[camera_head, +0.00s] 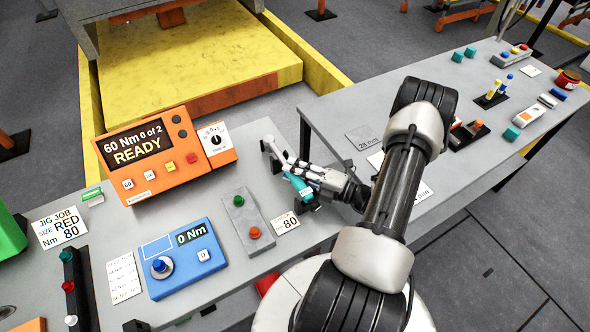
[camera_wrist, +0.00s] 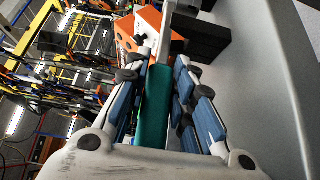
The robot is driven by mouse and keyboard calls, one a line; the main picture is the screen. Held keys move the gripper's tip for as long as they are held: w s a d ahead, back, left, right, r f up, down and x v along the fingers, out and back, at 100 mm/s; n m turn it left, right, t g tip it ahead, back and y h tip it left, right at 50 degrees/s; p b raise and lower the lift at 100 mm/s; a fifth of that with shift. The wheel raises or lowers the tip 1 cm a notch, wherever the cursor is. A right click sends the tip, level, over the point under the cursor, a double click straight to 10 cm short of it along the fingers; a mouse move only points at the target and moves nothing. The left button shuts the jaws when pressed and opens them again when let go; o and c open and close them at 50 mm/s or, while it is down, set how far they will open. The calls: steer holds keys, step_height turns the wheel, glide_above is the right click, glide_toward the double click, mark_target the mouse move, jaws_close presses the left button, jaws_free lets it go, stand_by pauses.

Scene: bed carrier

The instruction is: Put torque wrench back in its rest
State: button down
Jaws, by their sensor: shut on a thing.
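The torque wrench shows as a teal handle (camera_head: 299,186) over the grey bench, between the orange controller and the table on the right. My gripper (camera_head: 292,170) is shut on this handle. In the wrist view the teal handle (camera_wrist: 155,108) runs lengthwise between the two blue-padded fingers (camera_wrist: 157,85). The wrench's far end is hard to make out. Black blocks (camera_wrist: 200,38) stand just beyond the fingertips in the wrist view and look like the rest. Whether the wrench touches them I cannot tell.
The orange controller (camera_head: 160,155) reads "60 Nm 0 of 2 READY". A grey button box (camera_head: 249,226), a card marked 80 (camera_head: 286,224) and a blue tester (camera_head: 183,262) reading 0 Nm lie nearby. A second table (camera_head: 345,117) stands right.

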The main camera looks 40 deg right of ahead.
steer(key=shift+f+b, duration=0.5)
steer(key=shift+f, duration=0.2)
stand_by(1.0)
steer(key=c, duration=1.3)
jaws_free()
steer(key=shift+f, duration=0.1)
steer(key=shift+s, duration=0.15)
steer(key=v, duration=1.2)
